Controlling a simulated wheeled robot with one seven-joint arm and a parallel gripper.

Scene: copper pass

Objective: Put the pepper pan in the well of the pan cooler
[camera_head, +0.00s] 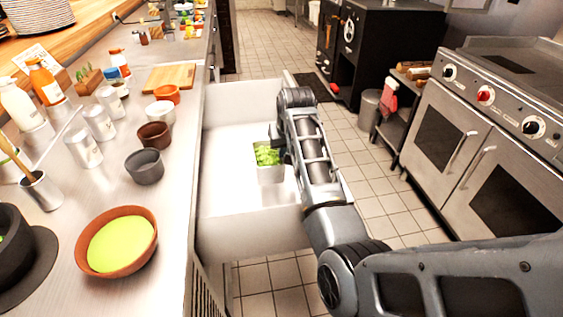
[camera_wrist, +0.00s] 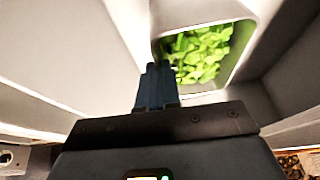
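The pepper pan (camera_head: 270,175) is a small pale metal pan filled with chopped green pepper. It is upright inside the open white drawer of the pan cooler (camera_head: 228,215), toward its right side. In the wrist view the pan (camera_wrist: 212,92) is just beyond my fingers, its green filling in plain sight. My gripper (camera_head: 279,146) is at the pan's upper right edge; in the wrist view its fingers (camera_wrist: 157,68) are close together at the rim and look shut on it. The well's opening is not clear, and I cannot tell whether the pan's underside rests on anything.
The steel counter on the left holds a terracotta bowl (camera_head: 116,242), a grey cup (camera_head: 145,167), shakers, bottles and a cutting board (camera_head: 169,77). A stove (camera_head: 480,130) and a bin (camera_head: 369,109) stand right. Tiled floor between is clear.

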